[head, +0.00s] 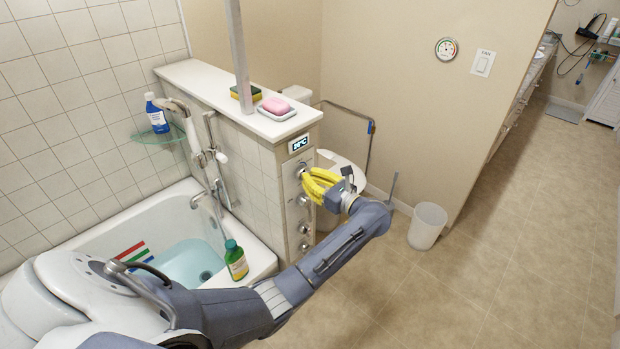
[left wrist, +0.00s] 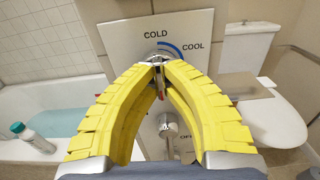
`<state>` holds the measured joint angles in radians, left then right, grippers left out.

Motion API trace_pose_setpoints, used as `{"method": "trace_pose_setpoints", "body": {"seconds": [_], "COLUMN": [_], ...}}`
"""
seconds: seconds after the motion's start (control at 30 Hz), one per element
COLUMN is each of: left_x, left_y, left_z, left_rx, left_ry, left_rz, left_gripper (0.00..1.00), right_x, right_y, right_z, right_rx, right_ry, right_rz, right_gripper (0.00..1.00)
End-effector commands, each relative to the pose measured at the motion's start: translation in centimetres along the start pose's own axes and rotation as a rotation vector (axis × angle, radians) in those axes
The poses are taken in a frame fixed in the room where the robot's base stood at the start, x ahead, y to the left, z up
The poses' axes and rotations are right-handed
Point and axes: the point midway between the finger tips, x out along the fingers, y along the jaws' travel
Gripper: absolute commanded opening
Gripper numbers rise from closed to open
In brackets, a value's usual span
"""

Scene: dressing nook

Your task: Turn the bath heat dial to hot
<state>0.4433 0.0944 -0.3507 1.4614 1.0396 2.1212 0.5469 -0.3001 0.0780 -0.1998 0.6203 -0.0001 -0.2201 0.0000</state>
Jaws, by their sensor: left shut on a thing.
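The heat dial (left wrist: 156,57) is on a pale control panel (left wrist: 202,22) marked COLD and COOL, with a blue arc, in the left wrist view. My left gripper (left wrist: 159,66) has its yellow fingertips closed together on the dial's knob. The fingers hide most of the dial, so its other marks and exact pointer position cannot be read. In the head view, my left gripper (head: 304,177) reaches the upper knob on the end of the tiled half wall. A lower metal knob (left wrist: 168,125) shows between the fingers, near OFF lettering. My right gripper is not in view.
A small lit display (head: 299,143) sits above the dial. The bathtub (head: 262,262) holds water, with a green bottle (head: 235,260) on its rim. A toilet (head: 345,163) stands behind the gripper. A white bin (head: 427,226) stands on the otherwise open floor.

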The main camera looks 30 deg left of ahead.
Motion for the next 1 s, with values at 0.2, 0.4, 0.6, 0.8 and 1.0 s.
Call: {"method": "trace_pose_setpoints", "body": {"seconds": [0.2,0.4,0.6,0.8,1.0], "left_x": [0.1,0.0,0.0,-0.4,-2.9], "left_y": [0.0,0.0,0.0,0.0,0.0], "left_z": [0.0,0.0,0.0,0.0,-0.1], "left_rx": [0.002,0.001,0.001,0.0,0.001], "left_ry": [-0.001,-0.001,-0.001,0.001,0.004], "left_rz": [0.001,0.0,0.0,-0.001,-0.002], "left_gripper": [0.0,0.25,0.33,0.33,0.33], "right_x": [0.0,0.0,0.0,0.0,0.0], "right_y": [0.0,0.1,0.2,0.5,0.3], "right_z": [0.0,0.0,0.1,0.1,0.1], "right_rx": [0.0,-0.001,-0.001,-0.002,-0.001], "right_ry": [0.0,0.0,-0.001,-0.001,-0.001], "right_rz": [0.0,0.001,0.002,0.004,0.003], "right_gripper": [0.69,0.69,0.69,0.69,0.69]}}
